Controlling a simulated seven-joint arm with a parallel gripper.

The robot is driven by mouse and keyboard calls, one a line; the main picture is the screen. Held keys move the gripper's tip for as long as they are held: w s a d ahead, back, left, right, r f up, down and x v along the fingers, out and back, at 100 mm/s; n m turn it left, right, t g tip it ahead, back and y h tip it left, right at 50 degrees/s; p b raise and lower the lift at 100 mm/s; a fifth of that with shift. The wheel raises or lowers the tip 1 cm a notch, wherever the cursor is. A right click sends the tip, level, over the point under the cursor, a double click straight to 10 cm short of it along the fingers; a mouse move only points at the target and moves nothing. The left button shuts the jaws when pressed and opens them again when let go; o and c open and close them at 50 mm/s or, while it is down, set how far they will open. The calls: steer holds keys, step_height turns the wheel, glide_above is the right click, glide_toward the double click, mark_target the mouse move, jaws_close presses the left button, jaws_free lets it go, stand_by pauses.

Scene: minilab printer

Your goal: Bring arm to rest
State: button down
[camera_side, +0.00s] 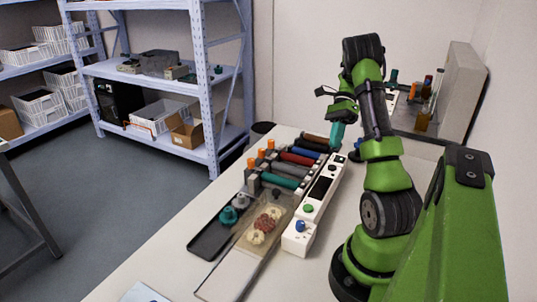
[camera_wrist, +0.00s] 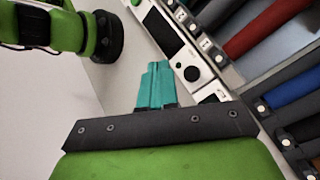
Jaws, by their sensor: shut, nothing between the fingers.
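My gripper (camera_side: 337,135) has teal fingers and hangs from my green and black arm above the far end of the white printer's control panel. The fingers point down and are closed together with nothing between them. In the wrist view my gripper (camera_wrist: 155,84) shows its two teal fingers side by side, touching. The white control panel (camera_side: 313,207) has a dark screen and green and blue knobs. It also shows in the wrist view (camera_wrist: 168,32), past the fingertips.
A row of coloured cylinders (camera_side: 285,169) lies left of the panel. A dark tray (camera_side: 210,240) with round parts sits at the table's left edge. A grey box or panel (camera_side: 462,85) with bottles stands at the back right.

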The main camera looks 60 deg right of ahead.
steer(key=shift+s+d+f, duration=0.1)
steer(key=shift+s+f, duration=0.05)
steer(key=shift+s+f+n+g+h, duration=0.3)
steer(key=shift+s+f+n+h, duration=0.25)
steer(key=shift+f+n, duration=0.3)
steer(key=shift+w+a+n+h, duration=0.15)
steer(key=shift+a+n+h, duration=0.2)
steer(key=shift+a+n, duration=0.25)
steer(key=w+a+r+n+t+h, duration=0.1)
steer(key=w+a+r+n+h, duration=0.35)
steer(key=w+a+n, duration=0.35)
steer(key=a+r+n+t, duration=0.2)
steer(key=a+r+n, duration=0.1)
steer(key=a, duration=0.5)
steer(key=s+a+r+n+t, duration=0.1)
steer(key=a+r+n+t, duration=0.1)
steer(key=a, duration=0.6)
steer(key=s+a+r+n+t, duration=0.1)
steer(key=a+r+n+t, duration=0.2)
steer(key=a+n, duration=0.3)
steer(key=a+h, duration=0.1)
steer(key=a, duration=0.1)
steer(key=shift+a+r+t, duration=0.35)
steer(key=shift+a+t, duration=0.05)
